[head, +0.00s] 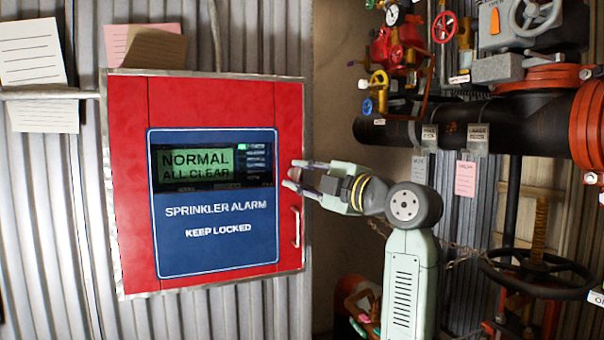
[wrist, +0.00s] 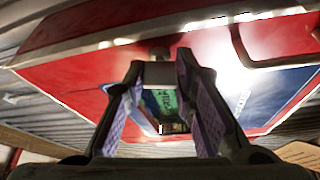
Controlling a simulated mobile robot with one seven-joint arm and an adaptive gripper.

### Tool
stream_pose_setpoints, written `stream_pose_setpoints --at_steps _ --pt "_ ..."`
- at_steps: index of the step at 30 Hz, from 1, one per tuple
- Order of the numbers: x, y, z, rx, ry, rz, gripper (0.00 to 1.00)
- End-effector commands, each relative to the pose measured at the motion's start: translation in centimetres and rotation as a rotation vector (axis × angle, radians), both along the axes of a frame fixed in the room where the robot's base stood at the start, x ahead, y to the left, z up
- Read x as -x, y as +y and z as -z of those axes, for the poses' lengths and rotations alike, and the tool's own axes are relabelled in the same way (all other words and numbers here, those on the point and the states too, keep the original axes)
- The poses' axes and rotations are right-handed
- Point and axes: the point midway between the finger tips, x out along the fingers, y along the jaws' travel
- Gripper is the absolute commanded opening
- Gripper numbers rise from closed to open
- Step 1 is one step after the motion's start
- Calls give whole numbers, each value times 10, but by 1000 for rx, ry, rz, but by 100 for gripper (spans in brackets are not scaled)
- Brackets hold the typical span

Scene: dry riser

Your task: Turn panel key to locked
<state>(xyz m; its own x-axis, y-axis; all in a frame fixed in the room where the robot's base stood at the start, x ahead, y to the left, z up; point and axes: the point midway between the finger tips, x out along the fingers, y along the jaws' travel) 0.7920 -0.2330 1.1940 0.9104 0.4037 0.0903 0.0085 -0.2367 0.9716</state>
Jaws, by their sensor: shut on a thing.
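The red alarm panel (head: 212,90) hangs on the left wall, its door closed. Its blue face (head: 215,255) reads "SPRINKLER ALARM KEEP LOCKED", and its green display (head: 196,164) reads "NORMAL ALL CLEAR". My gripper (head: 292,174) is at the panel's right edge, above the door handle (head: 296,227). In the wrist view, my gripper (wrist: 160,66) is shut on a small grey piece, which looks like the panel key (wrist: 158,73), in front of the red door. In the head view the fingers hide the key. I cannot tell its turn angle.
Black pipes (head: 530,122) with coloured valves and gauges stand to the right of my arm. A large black handwheel (head: 535,275) is at the lower right. Paper notes (head: 30,55) hang on the corrugated wall at left. The space in front of the panel's blue face is clear.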

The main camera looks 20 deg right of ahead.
Motion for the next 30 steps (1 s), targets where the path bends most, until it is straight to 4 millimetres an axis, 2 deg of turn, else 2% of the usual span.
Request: stream_pose_setpoints --at_steps 12,30 --pt "0 1 -2 217 -8 -1 0" --pt "0 1 -2 256 -10 0 0"
